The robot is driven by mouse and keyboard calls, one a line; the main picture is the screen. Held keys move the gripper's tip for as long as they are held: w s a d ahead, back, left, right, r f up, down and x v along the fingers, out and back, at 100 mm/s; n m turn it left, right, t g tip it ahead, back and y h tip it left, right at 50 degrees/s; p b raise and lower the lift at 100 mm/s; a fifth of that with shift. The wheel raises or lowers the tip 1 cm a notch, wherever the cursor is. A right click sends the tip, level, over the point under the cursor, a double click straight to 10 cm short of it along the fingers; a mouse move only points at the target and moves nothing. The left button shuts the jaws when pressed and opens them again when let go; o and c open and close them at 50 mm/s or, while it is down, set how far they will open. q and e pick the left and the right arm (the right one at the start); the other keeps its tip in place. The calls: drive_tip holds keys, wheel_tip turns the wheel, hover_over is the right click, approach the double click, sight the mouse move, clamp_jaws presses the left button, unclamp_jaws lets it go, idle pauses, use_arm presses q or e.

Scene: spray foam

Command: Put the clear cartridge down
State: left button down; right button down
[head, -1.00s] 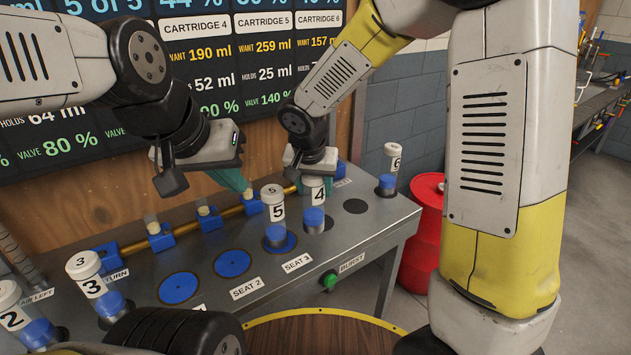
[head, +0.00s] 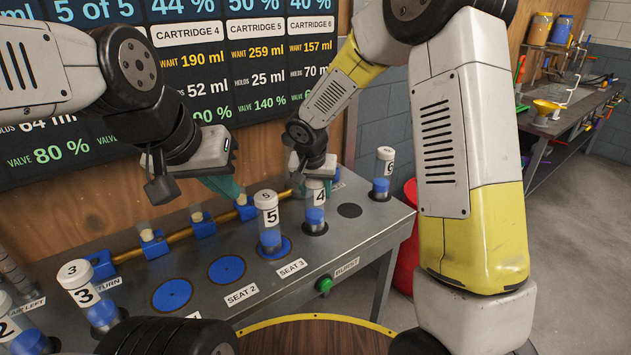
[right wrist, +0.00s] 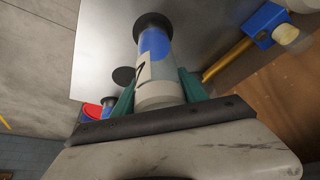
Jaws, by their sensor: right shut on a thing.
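A clear cartridge labelled 4 (head: 315,213), with a white cap and blue foam in its lower part, stands upright at a dark ring on the grey bench (head: 352,256). My right gripper (head: 318,178) is shut around its upper part. In the right wrist view the teal fingers of my right gripper (right wrist: 158,92) flank the cartridge (right wrist: 156,68), whose far end meets the black ring. Whether it rests fully there I cannot tell. My left gripper (head: 228,188) hangs above the bench near the blue valve blocks, holding nothing visible; its finger gap is unclear.
Cartridge 5 (head: 269,220) stands on the blue seat 3 just left. Cartridge 6 (head: 383,172) stands behind to the right, and cartridge 3 (head: 88,293) at front left. Two blue seats (head: 227,270) are empty. A brass pipe (head: 178,236) runs along the back.

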drive_tip(key=c, duration=0.6)
unclamp_jaws()
drive_tip(key=shift+f, duration=0.1)
drive_tip(key=d+v, duration=0.1)
drive_tip(key=v, duration=1.1)
drive_tip(key=s+d+r+y, duration=0.1)
drive_tip(key=s+d+r, duration=0.1)
drive_tip(key=s+d, duration=0.2)
drive_tip(key=s+d+r+n+t+y, duration=0.1)
drive_tip(key=s+d+r, duration=0.2)
drive_tip(key=s, duration=0.8)
drive_tip(key=s+d+r+n, duration=0.1)
drive_tip(key=s+d+r, duration=0.1)
drive_tip(key=s+d, duration=0.4)
drive_tip(key=shift+s+d+r+t+y, duration=0.2)
drive_tip(key=shift+s, duration=0.2)
drive_tip(key=shift+s+d+r+t+y, duration=0.2)
drive_tip(key=shift+s, duration=0.2)
